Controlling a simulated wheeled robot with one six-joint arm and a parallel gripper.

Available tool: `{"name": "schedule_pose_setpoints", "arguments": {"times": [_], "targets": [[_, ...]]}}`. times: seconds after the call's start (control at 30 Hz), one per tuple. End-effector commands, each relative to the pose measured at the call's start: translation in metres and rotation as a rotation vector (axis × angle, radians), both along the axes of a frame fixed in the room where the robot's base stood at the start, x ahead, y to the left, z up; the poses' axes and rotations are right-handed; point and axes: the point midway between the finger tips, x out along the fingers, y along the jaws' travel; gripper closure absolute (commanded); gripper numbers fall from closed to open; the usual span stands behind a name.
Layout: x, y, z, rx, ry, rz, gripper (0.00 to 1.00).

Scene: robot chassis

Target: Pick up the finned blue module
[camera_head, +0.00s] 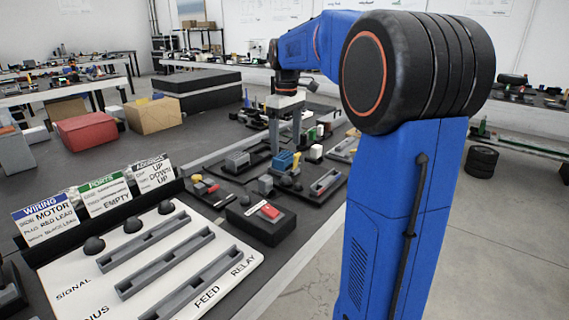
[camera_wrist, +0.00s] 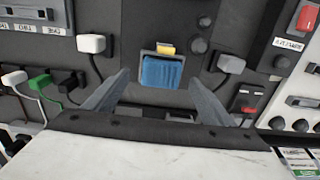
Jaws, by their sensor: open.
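The finned blue module (camera_wrist: 161,72) shows in the wrist view, seated in a grey holder with a yellow piece (camera_wrist: 166,47) at its upper edge. In the head view the blue module (camera_head: 283,160) is on the dark board, below my gripper (camera_head: 285,140). In the wrist view my gripper (camera_wrist: 158,88) is open, with one grey finger to each side of the module and nothing between them touching it. The gap between the fingertips and the module's top cannot be judged exactly.
A green plug (camera_wrist: 39,84) lies farther left. A black box with a red switch (camera_head: 268,211) and a white labelled panel (camera_head: 150,265) stand nearer. A cardboard box (camera_head: 153,115) and red case (camera_head: 87,131) are at the back left.

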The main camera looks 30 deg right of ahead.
Motion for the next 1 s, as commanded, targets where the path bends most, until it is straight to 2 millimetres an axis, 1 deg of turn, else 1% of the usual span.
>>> {"name": "schedule_pose_setpoints", "arguments": {"times": [0.2, 0.3, 0.43, 0.63, 0.67, 0.7, 0.87, 1.0], "targets": [[0.003, 0.004, -0.029, 0.001, 0.003, 0.001, 0.23], [0.003, 0.004, -0.04, 0.001, 0.003, 0.0, 0.23], [0.003, 0.004, -0.046, 0.001, 0.001, 0.0, 0.23], [0.003, 0.004, -0.047, 0.0, 0.001, 0.0, 0.23], [0.003, 0.004, -0.047, 0.0, 0.001, 0.0, 0.26], [0.003, 0.004, -0.047, 0.0, 0.001, 0.0, 0.35], [0.003, 0.004, -0.046, 0.0, 0.001, 0.0, 0.74], [0.003, 0.004, -0.046, 0.0, 0.0, 0.0, 0.74]]}}
